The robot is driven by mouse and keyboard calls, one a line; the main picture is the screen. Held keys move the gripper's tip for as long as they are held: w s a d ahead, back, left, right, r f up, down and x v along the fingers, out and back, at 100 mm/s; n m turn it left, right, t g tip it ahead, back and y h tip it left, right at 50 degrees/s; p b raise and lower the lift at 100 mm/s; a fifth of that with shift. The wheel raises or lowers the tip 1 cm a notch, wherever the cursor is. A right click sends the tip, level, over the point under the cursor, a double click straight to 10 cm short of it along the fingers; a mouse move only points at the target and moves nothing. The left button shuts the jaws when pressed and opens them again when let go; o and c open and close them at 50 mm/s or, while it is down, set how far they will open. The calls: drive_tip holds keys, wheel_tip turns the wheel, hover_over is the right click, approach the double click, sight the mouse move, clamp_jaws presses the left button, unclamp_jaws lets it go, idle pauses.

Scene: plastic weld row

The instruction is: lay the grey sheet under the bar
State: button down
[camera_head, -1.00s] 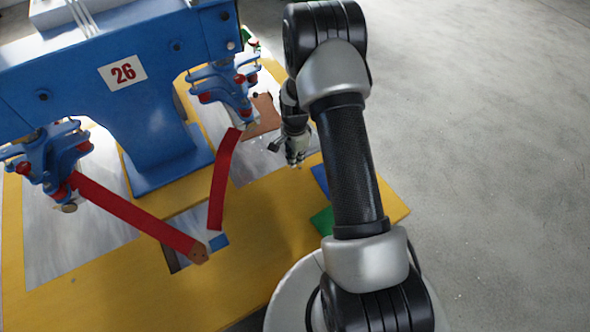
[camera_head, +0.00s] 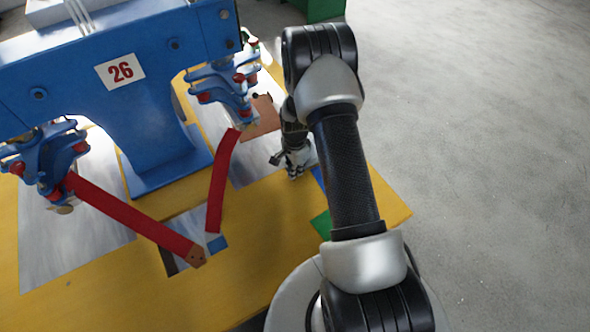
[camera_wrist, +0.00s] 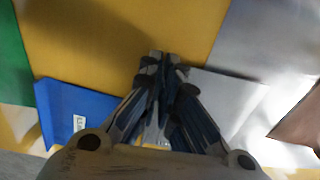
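My gripper (camera_head: 294,173) is low over the yellow table, to the right of the blue machine. In the wrist view its fingertips (camera_wrist: 165,62) are together, with nothing visible between them. A light grey sheet (camera_wrist: 232,97) lies just right of the fingers, partly hidden behind the right finger; whether it touches them I cannot tell. Two red bars (camera_head: 130,217) (camera_head: 222,182) reach forward from the machine's clamps. Their front ends are over or beside a patch (camera_head: 187,228) of grey, blue and brown pieces.
A blue sheet (camera_wrist: 75,112) and a green sheet (camera_wrist: 12,60) lie left of my gripper in the wrist view. A shiny metal plate (camera_wrist: 265,35) and a brown sheet (camera_wrist: 300,122) lie to the right. The yellow table (camera_head: 262,245) is bare in front of the gripper.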

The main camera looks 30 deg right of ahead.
drive_tip(key=shift+f, duration=0.2)
drive_tip(key=c, duration=1.8)
unclamp_jaws()
drive_tip(key=shift+r, duration=0.15)
drive_tip(key=s+a+r+n+t+p, duration=0.1)
drive_tip(key=a+r+n+p, duration=0.1)
drive_tip(key=r, duration=1.1)
drive_tip(key=s+a+r+n+p, duration=0.1)
drive_tip(key=a+r+n+p, duration=0.1)
drive_tip(key=r, duration=1.1)
drive_tip(key=s+a+r+n+t, duration=0.1)
drive_tip(key=s+a+r+n, duration=0.15)
drive_tip(key=r, duration=0.35)
drive_tip(key=s+a+r+n, duration=0.2)
drive_tip(key=s+r, duration=0.2)
drive_tip(key=r, duration=0.2)
drive_tip(key=s+a+r+n+t, duration=0.1)
drive_tip(key=s+a+r+n, duration=0.1)
drive_tip(key=s, duration=0.3)
drive_tip(key=s+a+r+n, duration=0.1)
drive_tip(key=s+r+n, duration=0.1)
drive_tip(key=s+n, duration=0.2)
drive_tip(key=s+a+r+n+t, duration=0.1)
drive_tip(key=s+a+r+n, duration=0.1)
drive_tip(key=s, duration=0.6)
drive_tip(key=shift+s+a+r+n+t, duration=0.2)
drive_tip(key=shift+a+n+t, duration=0.15)
drive_tip(key=shift+n, duration=0.2)
